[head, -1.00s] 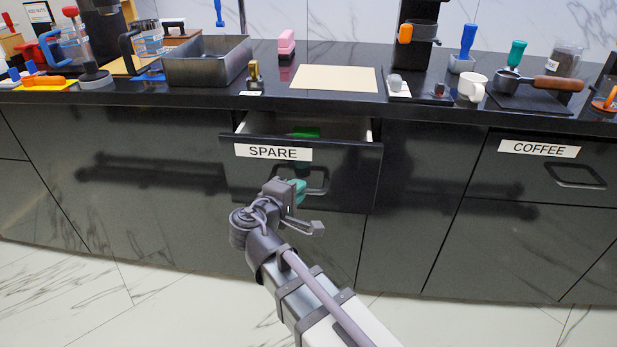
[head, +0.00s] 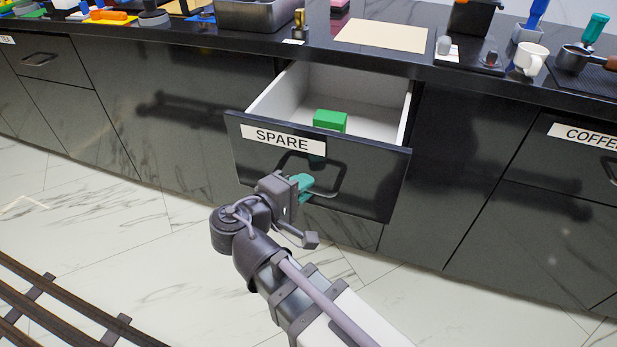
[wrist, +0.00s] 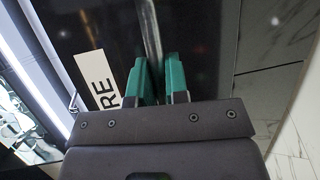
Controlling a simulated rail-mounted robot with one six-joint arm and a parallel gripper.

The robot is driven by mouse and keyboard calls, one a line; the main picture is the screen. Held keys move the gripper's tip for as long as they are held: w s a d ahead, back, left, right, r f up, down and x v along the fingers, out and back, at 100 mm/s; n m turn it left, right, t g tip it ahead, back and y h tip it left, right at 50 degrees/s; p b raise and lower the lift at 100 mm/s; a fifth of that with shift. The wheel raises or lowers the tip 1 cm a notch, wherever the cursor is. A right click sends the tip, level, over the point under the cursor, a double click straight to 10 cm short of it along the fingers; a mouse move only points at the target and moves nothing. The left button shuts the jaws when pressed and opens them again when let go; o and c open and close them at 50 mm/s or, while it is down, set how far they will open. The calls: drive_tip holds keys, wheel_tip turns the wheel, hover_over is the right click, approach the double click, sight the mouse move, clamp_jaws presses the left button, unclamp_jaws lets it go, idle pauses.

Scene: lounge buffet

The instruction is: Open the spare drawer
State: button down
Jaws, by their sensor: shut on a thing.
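The spare drawer (head: 365,178) has a dark glossy front with a white SPARE label (head: 283,140), and it is pulled well out of the counter. Its pale interior shows, with a green block (head: 330,121) inside near the front. My gripper (head: 305,186) is at the drawer's handle (head: 338,180), in front of the drawer face. In the wrist view the two teal fingers (wrist: 160,80) are shut on the handle bar (wrist: 151,35), one on each side. The label also shows there (wrist: 98,78), partly cut off by my gripper body.
The dark countertop (head: 375,62) above holds a beige mat (head: 382,35), a white mug (head: 530,60) and a metal bin (head: 255,15). A COFFEE drawer (head: 585,150) is shut at the right. Marble floor (head: 150,235) is open below, with rails (head: 60,300) at lower left.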

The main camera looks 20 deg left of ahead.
drive_tip(key=shift+s, duration=0.15)
drive_tip(key=c, duration=1.1)
unclamp_jaws()
drive_tip(key=shift+c, duration=0.2)
drive_tip(key=p+v, duration=0.2)
drive_tip(key=v, duration=0.9)
